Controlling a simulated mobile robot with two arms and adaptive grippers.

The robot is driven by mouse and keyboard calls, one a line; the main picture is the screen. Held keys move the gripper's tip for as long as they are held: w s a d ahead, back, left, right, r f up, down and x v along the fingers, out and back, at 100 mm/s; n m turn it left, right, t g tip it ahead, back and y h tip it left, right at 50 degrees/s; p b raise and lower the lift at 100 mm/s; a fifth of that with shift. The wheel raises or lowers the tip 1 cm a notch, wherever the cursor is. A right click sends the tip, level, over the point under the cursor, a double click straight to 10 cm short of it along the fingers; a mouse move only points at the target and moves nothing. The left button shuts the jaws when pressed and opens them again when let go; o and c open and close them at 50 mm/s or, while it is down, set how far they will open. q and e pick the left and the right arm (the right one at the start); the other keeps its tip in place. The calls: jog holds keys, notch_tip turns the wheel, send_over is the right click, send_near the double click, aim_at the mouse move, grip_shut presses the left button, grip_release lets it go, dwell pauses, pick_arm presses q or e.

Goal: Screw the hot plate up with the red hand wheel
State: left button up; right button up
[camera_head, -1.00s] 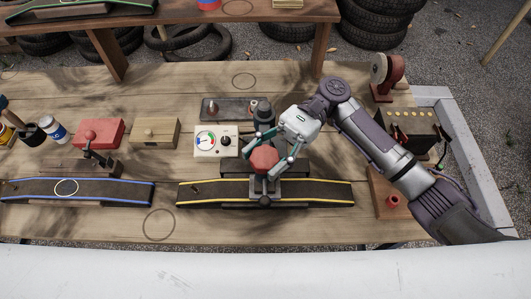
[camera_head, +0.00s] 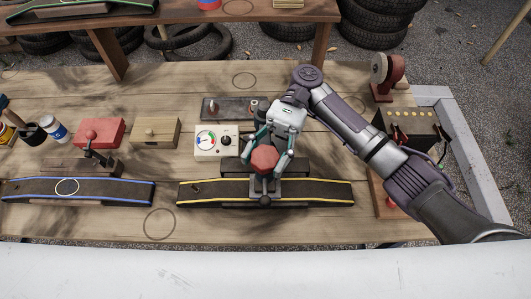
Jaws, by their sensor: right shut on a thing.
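The red hand wheel (camera_head: 264,157) sits on top of a dark clamp at the middle of the bench, over a black strip with yellow edges (camera_head: 320,194). My right gripper (camera_head: 267,162) reaches down from behind and is shut on the red hand wheel, one finger on each side. Dark plate parts (camera_head: 234,167) of the clamp show beside and below the wheel. I cannot tell which is the hot plate, or its gap to the strip. My left gripper is not in view.
A white gauge box (camera_head: 208,143) stands just left of the clamp. A blue-edged strip (camera_head: 110,190) with another clamp, a red box (camera_head: 98,133) and a wooden box (camera_head: 155,133) are farther left. A dark box (camera_head: 412,130) and grinder (camera_head: 385,75) stand at right.

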aim_at(265, 155)
jog(key=shift+s+f, duration=0.1)
jog(key=o, duration=1.2)
notch_tip(265, 155, up, 10)
jog(key=shift+r, duration=0.1)
